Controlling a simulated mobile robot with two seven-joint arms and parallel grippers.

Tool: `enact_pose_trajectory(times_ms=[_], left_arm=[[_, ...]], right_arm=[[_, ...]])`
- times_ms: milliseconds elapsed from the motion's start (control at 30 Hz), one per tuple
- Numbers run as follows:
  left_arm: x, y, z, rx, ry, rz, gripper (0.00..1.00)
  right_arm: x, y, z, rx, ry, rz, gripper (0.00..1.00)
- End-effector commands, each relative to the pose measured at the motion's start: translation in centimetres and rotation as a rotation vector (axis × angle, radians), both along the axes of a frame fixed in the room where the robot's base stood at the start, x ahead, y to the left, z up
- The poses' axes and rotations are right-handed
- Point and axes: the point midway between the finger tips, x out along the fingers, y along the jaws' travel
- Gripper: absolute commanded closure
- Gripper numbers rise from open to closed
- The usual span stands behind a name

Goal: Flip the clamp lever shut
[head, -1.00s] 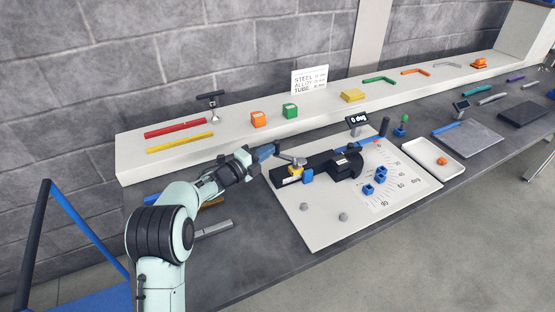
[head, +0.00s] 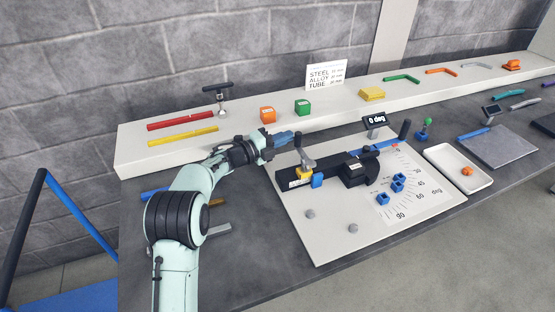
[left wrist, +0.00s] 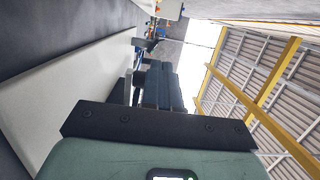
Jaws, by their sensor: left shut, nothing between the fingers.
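The bending fixture, a black body (head: 330,167) on a pale board, has a clamp at its left end. The grey clamp lever (head: 305,158) stands raised and roughly upright above the yellow and blue clamp parts, its dark tip pointing up. My left gripper (head: 288,137) is shut and empty, its fingertips just left of the lever's upper end; I cannot tell whether they touch it. In the left wrist view the dark fingers (left wrist: 160,85) lie close together, and the lever is not clearly visible. My right gripper is not in view.
A raised white shelf (head: 150,158) behind holds red and yellow bars, orange and green blocks and a sign. Right of the fixture are an angle display (head: 375,120), a handle (head: 405,129), blue pieces and a white tray (head: 455,180). The front left board (head: 330,245) is mostly clear.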

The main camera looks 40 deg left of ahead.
Motion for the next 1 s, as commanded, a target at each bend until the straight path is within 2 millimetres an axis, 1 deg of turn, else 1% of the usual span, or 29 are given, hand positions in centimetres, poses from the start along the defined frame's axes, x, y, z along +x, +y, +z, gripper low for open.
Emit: enact_pose_trajectory(times_ms=[533, 667, 767, 867, 1000], left_arm=[[0.1, -0.4, 0.1, -0.003, -0.002, -0.008, 1.00], [-0.4, -0.2, 0.1, -0.002, -0.003, -0.008, 1.00], [-1.7, 0.3, 0.1, -0.003, -0.001, -0.005, 1.00], [-3.7, 1.1, 0.1, -0.002, 0.000, -0.001, 1.00], [-6.9, 2.2, 0.1, -0.002, 0.001, 0.002, 1.00]], right_arm=[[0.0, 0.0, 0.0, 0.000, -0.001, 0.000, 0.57], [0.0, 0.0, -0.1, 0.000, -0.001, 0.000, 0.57], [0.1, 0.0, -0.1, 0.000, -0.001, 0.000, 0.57], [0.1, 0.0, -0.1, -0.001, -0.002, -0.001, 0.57], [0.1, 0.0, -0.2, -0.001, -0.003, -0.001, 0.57]])
